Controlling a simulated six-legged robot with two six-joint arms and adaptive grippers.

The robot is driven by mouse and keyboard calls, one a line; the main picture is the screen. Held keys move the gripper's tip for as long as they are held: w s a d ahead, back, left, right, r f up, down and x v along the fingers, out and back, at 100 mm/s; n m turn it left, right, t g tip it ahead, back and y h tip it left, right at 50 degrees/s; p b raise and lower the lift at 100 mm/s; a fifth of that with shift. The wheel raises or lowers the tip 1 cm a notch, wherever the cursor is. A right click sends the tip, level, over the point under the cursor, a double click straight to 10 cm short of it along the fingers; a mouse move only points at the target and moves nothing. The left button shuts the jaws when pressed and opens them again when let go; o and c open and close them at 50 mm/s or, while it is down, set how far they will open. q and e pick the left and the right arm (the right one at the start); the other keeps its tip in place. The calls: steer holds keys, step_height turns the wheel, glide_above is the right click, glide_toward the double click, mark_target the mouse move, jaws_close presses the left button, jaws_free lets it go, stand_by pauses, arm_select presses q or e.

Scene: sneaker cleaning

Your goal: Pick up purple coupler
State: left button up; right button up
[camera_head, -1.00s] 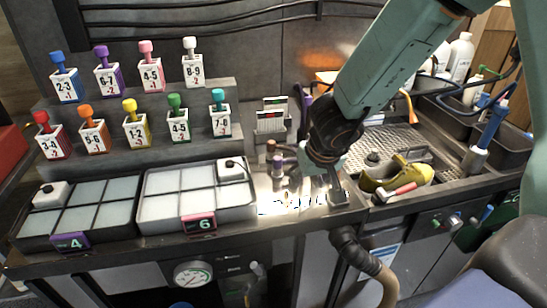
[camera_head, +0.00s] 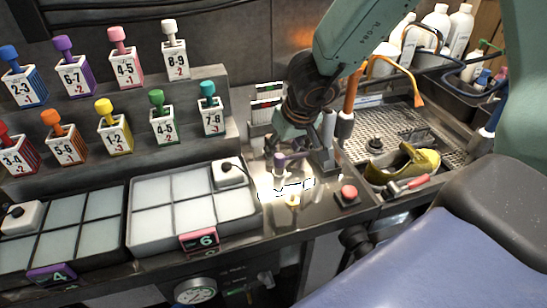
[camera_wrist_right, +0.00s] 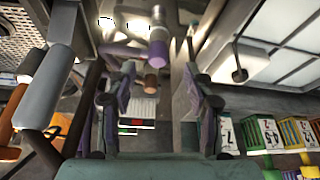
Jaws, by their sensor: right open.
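The purple coupler (camera_head: 281,160) is a small purple collar on a pale metal fixture on the lit steel counter, right of the tray labelled 6. In the right wrist view the purple coupler (camera_wrist_right: 158,53) is upper middle, near the gap between the fingers. My right gripper (camera_head: 299,158) points down over the fixture, beside and partly in front of it. The right wrist view shows its two fingers (camera_wrist_right: 158,80) spread and nothing held between them. I cannot tell whether a finger touches the coupler. My left gripper is not in view.
Divided trays stand left, the nearer one labelled 6 (camera_head: 199,239). A white block (camera_head: 230,173) sits on it. A red button (camera_head: 348,192) is right of the fixture. A yellow sneaker (camera_head: 419,168) lies in the sink area. A blue-grey seat fills the lower right.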

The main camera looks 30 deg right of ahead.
mark_target(281, 158)
steer(key=shift+w+f, duration=0.1)
steer(key=shift+w, duration=0.1)
steer(key=shift+w+f, duration=0.15)
steer(key=shift+f, duration=0.15)
steer(key=shift+f+b, duration=0.3)
steer(key=shift+b, duration=0.2)
steer(key=shift+s+f+b, duration=0.2)
steer(key=shift+f+b, duration=0.3)
steer(key=b+x, duration=0.1)
steer(key=x, duration=0.1)
steer(key=b+x, duration=0.1)
steer(key=x, duration=0.1)
steer(key=shift+w+d+f+b, duration=0.15)
steer(key=shift+w+d+b, duration=0.05)
steer(key=shift+w+b, duration=0.15)
steer(key=shift+f+b, duration=0.3)
steer(key=shift+f, duration=0.05)
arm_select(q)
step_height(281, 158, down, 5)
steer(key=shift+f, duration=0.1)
arm_select(e)
steer(key=shift+r, duration=0.1)
